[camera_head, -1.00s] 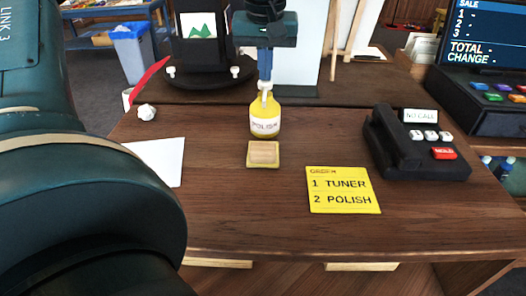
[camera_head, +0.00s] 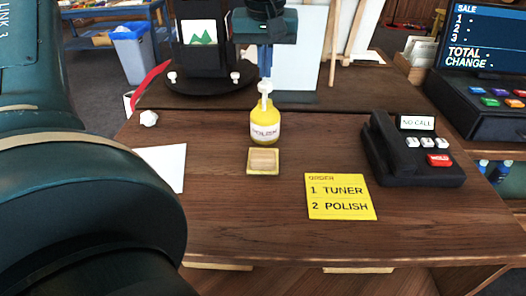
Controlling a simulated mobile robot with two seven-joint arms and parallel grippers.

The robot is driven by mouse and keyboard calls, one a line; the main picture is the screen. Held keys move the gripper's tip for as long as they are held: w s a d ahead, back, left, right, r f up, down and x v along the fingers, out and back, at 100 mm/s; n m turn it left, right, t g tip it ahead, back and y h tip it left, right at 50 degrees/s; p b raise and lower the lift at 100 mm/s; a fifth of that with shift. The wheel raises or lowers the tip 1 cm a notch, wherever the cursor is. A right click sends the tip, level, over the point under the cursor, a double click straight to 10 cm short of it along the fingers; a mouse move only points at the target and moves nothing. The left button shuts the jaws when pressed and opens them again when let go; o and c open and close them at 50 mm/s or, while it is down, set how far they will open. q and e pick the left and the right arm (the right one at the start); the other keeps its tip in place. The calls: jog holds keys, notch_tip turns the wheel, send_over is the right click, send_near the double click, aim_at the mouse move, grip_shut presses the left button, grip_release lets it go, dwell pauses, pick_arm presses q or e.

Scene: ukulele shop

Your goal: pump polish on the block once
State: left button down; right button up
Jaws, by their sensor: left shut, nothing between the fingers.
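A yellow polish bottle (camera_head: 265,129) with a white pump head (camera_head: 265,87) stands upright on the wooden counter. A light wooden block (camera_head: 263,159) sits on a small yellowish pad (camera_head: 250,171) just in front of the bottle, under the spout side. My left gripper (camera_head: 265,73) points straight down above the pump head, its blue fingers closed together and empty. The fingertips are at or just over the pump top; I cannot tell whether they touch. No polish can be made out on the block. My right gripper is out of view.
A yellow order card (camera_head: 340,197) lies right of the block and a black phone (camera_head: 412,150) stands at the right. My large arm link covers the left side.

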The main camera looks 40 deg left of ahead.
pick_arm(q)
notch_tip(320, 180, up, 2)
jog(key=shift+r+p, duration=0.1)
jog(key=shift+p, duration=0.6)
notch_tip(320, 180, up, 4)
jog(key=shift+f, duration=0.1)
dwell(0.4)
